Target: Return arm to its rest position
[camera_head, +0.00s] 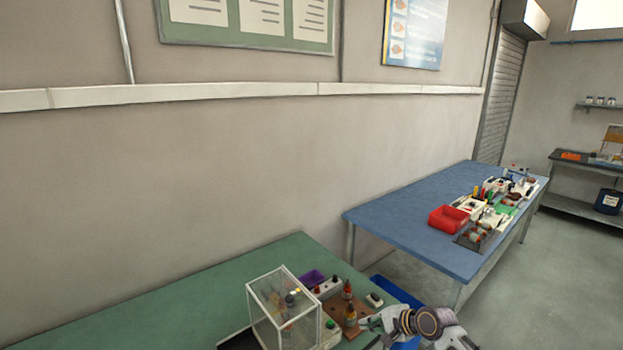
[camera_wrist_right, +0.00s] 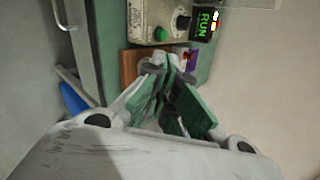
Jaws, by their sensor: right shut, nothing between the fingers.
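My right gripper (camera_head: 368,323) is at the bottom of the head view, by the front right edge of the green table. In the right wrist view its fingers (camera_wrist_right: 172,68) come together, shut and empty. They point towards a brown board (camera_wrist_right: 129,66) and a pale control box (camera_wrist_right: 152,22) with a green button and a lit RUN display (camera_wrist_right: 205,22). My right forearm is only partly in the head view. My left arm and gripper do not show.
The green table (camera_head: 170,310) holds a clear guard box (camera_head: 272,305), a brown board (camera_head: 338,308) with small bottles, and a purple bin (camera_head: 312,279). A blue bin (camera_head: 398,292) stands beside its right edge. Farther right, a blue table (camera_head: 400,225) carries a red bin (camera_head: 449,218) and tools.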

